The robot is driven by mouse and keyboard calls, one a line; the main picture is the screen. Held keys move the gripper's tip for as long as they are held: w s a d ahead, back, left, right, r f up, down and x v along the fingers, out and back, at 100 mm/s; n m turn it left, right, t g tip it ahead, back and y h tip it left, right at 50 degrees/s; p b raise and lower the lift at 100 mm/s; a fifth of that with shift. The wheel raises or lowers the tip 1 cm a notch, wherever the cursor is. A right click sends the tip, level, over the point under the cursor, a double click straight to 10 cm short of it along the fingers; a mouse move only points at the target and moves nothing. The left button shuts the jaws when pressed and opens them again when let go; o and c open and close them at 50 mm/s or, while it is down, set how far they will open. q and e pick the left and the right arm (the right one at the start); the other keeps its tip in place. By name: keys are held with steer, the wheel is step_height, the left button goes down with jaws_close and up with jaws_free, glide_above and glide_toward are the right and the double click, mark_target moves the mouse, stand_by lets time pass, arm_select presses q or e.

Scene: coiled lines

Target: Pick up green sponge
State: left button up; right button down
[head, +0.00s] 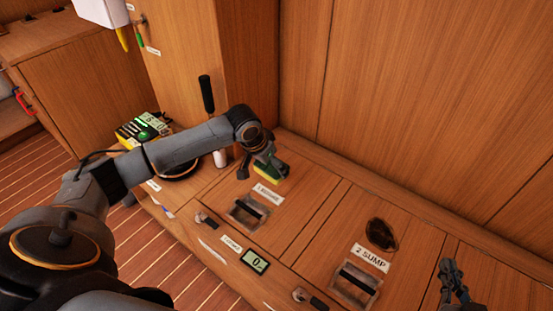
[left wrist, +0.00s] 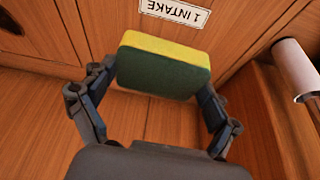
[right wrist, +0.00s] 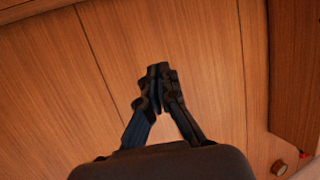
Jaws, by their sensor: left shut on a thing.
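The green sponge (head: 272,174), with a yellow layer, is at the end of my left arm, over the wooden bench top near the "1 INTAKE" label. In the left wrist view the sponge (left wrist: 165,68) sits between the two fingers of my left gripper (left wrist: 160,88), which is shut on it. In the head view the left gripper (head: 262,163) partly hides the sponge. I cannot tell whether the sponge touches the bench. My right gripper (head: 455,272) is at the lower right, away from the sponge. In the right wrist view its fingertips (right wrist: 158,76) meet with nothing between them.
The bench top has a "1 INTAKE" label (head: 268,194), recessed latches (head: 249,212), a "2 SUMP" label (head: 370,257), a dark round spot (head: 381,234) and a small display (head: 255,261). A black-handled tool (head: 207,95) stands behind my left arm. Wooden walls (head: 420,100) rise behind.

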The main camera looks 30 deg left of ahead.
arm_select(q)
steer(key=s+r+p, duration=0.2)
steer(key=s+r, duration=0.1)
steer(key=s, duration=0.4)
steer(key=shift+a+r, duration=0.15)
arm_select(e)
steer(key=s+d+f+g+h, duration=0.2)
steer(key=s+d+f+g, duration=0.1)
steer(key=s+f+g, duration=0.4)
steer(key=shift+s+d+f, duration=0.3)
steer(key=shift+s+f, duration=0.7)
arm_select(q)
steer(key=shift+s, duration=0.1)
steer(key=shift+c, duration=0.2)
